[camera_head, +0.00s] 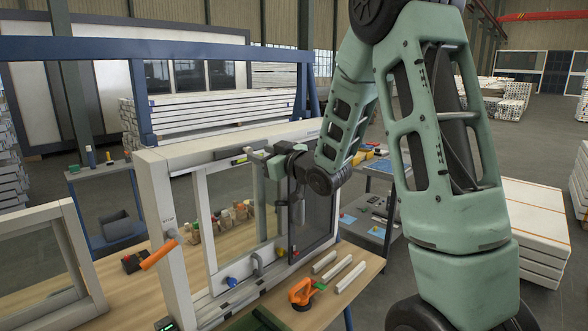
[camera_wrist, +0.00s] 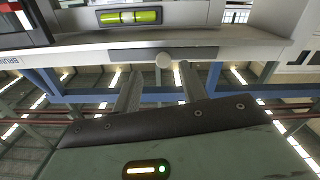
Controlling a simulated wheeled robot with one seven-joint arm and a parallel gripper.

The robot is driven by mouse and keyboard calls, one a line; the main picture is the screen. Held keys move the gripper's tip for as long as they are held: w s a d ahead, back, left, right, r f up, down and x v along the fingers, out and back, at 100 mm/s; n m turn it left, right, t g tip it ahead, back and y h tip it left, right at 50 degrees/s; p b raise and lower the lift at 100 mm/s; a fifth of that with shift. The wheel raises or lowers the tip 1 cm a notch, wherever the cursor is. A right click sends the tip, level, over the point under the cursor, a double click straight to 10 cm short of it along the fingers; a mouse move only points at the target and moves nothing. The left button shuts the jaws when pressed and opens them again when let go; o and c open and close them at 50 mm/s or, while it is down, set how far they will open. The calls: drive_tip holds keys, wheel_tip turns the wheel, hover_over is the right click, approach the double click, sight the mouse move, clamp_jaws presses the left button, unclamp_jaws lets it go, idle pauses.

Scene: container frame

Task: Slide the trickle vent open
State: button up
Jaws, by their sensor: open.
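The white window frame (camera_head: 155,205) stands upright on the wooden bench. In the wrist view, a dark grey strip (camera_wrist: 205,53), which looks like the trickle vent, runs along the pale top bar, with a round white knob (camera_wrist: 163,61) on it. My gripper (camera_wrist: 157,75) is open, its two fingers pointing at the bar on either side of the knob. I cannot tell whether either finger touches it. In the head view my gripper (camera_head: 252,154) is at the upper part of the frame, and its wrist partly hides the vent there.
An orange suction lifter (camera_head: 301,294) and white strips (camera_head: 337,270) lie on the bench (camera_head: 375,262). A second frame (camera_head: 45,265) stands left.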

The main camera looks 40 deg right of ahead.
drive_tip(key=s+b, duration=0.8)
drive_tip(key=s, duration=0.6)
drive_tip(key=shift+d+b, duration=0.25)
drive_tip(key=shift+b, duration=0.15)
drive_tip(key=w+a+f+g, duration=0.35)
drive_tip(key=a+f, duration=0.25)
drive_tip(key=a, duration=0.2)
drive_tip(key=s+a+f+n+g, duration=0.1)
drive_tip(key=s+a+f+g, duration=0.15)
drive_tip(key=a+f, duration=0.35)
drive_tip(key=s+a+f+g, duration=0.1)
drive_tip(key=a+f+g, duration=0.25)
drive_tip(key=a, duration=0.45)
drive_tip(key=s+a+f+n+g, duration=0.1)
drive_tip(key=s+a+f+g, duration=0.1)
drive_tip(key=s+a, duration=0.2)
drive_tip(key=s+a+f+n+g, duration=0.1)
drive_tip(key=s+a+f+g, duration=0.1)
drive_tip(key=s, duration=0.7)
drive_tip(key=s+a+f+n+g, duration=0.2)
drive_tip(key=s+a+f+g, duration=0.1)
drive_tip(key=s+a, duration=0.3)
drive_tip(key=shift+s+g, duration=0.75)
